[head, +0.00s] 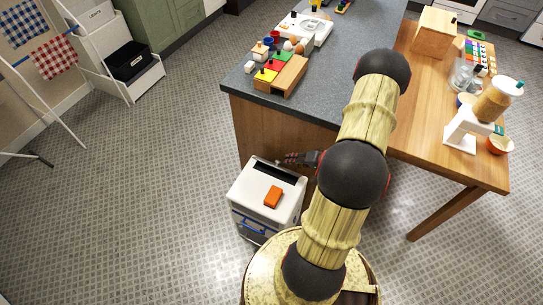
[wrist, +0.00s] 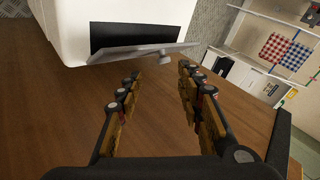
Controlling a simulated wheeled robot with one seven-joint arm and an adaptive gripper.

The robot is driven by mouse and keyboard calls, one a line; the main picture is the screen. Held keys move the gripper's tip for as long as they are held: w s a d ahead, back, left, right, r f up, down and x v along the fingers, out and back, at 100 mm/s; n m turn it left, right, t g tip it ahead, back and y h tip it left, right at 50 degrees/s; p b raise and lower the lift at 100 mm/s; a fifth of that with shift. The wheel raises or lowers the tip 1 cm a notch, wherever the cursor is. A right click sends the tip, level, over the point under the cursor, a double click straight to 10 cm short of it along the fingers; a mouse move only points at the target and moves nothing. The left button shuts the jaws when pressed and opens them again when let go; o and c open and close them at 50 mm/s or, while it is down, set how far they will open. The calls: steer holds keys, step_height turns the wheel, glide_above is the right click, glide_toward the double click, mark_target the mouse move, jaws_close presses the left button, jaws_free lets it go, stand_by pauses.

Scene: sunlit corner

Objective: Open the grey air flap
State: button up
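The white appliance (head: 262,190) stands on the floor against the wooden side of the counter; a dark opening shows at the back of its top. In the wrist view its white body (wrist: 72,30) has a dark rectangular opening (wrist: 125,34). The grey flap (wrist: 130,54) sits along the opening's near edge, tilted away from it, with a small knob (wrist: 165,58) on it. My gripper (wrist: 160,72) is open and empty, its fingertips either side of the knob in the picture; I see no contact. In the head view my gripper (head: 298,158) is beside the opening.
An orange block (head: 273,196) lies on the appliance's top, and a blue handle (head: 248,225) is on its front. The wooden counter side (head: 270,140) is close behind my gripper. A drying rack with checked cloths (head: 53,56) stands at left. The tiled floor (head: 150,180) between is clear.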

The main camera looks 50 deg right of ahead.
mark_target(278, 164)
steer(key=shift+w+a+f, duration=0.1)
steer(key=shift+w, duration=0.35)
steer(key=b+x, duration=0.3)
steer(key=x, duration=0.4)
steer(key=shift+w+f, duration=0.15)
steer(key=shift+w, duration=0.05)
steer(key=shift+c, duration=1.1)
jaws_close()
